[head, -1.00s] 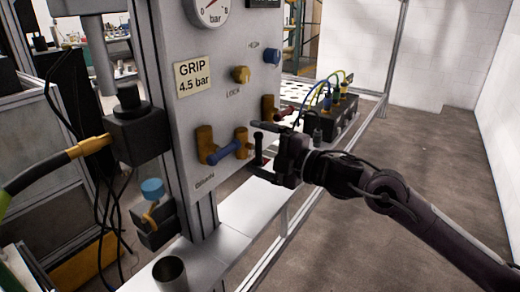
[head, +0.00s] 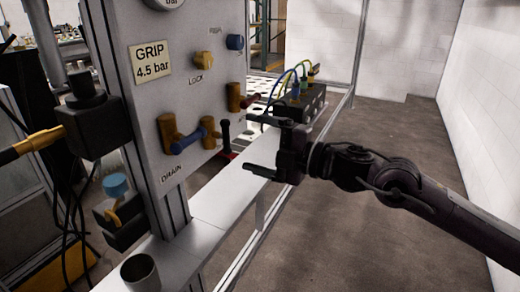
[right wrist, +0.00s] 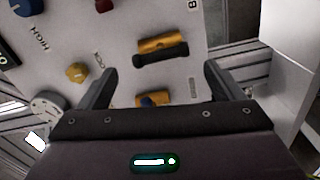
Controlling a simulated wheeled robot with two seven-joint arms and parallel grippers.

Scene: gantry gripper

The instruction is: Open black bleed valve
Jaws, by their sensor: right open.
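The black bleed valve has a black handle (head: 225,135), which stands roughly upright in front of a brass body (head: 208,132) on the grey panel. In the right wrist view, the black handle (right wrist: 160,55) lies across the picture below its brass body, ahead of the jaws. My right gripper (head: 257,143) is open and empty, to the right of the black handle and apart from it. Its two fingers also show in the right wrist view (right wrist: 160,85), one on each side. My left gripper is not in view.
A blue-handled drain valve (head: 168,133) sits left of the black one. A red-handled brass valve (head: 235,97) is above it, and a yellow knob (head: 204,58) higher up. A black box with cables (head: 303,100) stands behind my gripper. A metal cup (head: 140,272) is at the front.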

